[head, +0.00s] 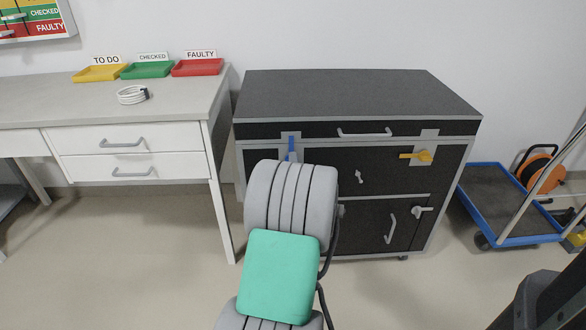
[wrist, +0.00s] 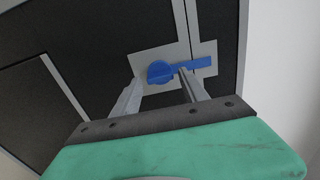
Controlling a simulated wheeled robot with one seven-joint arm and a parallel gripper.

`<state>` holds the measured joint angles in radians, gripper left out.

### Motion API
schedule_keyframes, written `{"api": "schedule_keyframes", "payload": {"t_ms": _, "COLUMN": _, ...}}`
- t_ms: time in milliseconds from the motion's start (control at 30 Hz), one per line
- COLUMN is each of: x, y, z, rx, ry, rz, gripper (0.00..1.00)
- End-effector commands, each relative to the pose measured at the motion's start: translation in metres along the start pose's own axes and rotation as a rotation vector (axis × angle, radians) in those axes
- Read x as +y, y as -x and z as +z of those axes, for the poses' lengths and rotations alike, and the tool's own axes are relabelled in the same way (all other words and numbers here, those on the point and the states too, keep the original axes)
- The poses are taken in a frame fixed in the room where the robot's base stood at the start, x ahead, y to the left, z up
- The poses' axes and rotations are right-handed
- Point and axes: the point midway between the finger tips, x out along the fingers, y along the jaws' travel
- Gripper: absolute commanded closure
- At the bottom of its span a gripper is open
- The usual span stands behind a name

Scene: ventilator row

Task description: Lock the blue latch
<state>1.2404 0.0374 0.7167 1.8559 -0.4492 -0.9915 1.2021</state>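The blue latch (head: 291,146) is at the upper left of the dark cabinet's front, and its bar stands upright in the head view. My arm hides its lower part there. In the wrist view the latch (wrist: 160,71) shows a round blue hub on a grey plate, with its bar reaching right. My gripper (wrist: 159,79) is open, its fingers apart on either side of the hub. The right fingertip overlaps the bar near the hub; I cannot tell whether it touches. My gripper is hidden behind my arm in the head view.
The cabinet (head: 350,95) also carries a yellow latch (head: 418,156), grey handles and smaller grey latches. A desk (head: 130,110) with yellow, green and red trays stands left. A blue-edged trolley (head: 508,205) stands right. Floor shows between desk and cabinet.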

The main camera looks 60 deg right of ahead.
Motion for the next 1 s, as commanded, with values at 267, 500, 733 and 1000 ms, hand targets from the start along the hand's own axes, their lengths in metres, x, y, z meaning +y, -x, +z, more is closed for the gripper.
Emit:
{"api": "schedule_keyframes", "payload": {"t_ms": 267, "x": -0.001, "y": 0.000, "z": 0.001, "rx": -0.002, "ry": 0.000, "rz": 0.000, "gripper": 0.42}}
{"api": "schedule_keyframes", "payload": {"t_ms": 500, "x": -0.002, "y": 0.029, "z": -0.001, "rx": 0.002, "ry": -0.001, "rz": -0.001, "gripper": 0.42}}
{"api": "schedule_keyframes", "payload": {"t_ms": 733, "x": 0.000, "y": 0.071, "z": -0.002, "rx": 0.003, "ry": 0.000, "rz": -0.001, "gripper": 0.42}}
{"api": "schedule_keyframes", "payload": {"t_ms": 1000, "x": 0.000, "y": 0.079, "z": 0.000, "rx": -0.001, "ry": 0.000, "rz": 0.000, "gripper": 0.42}}
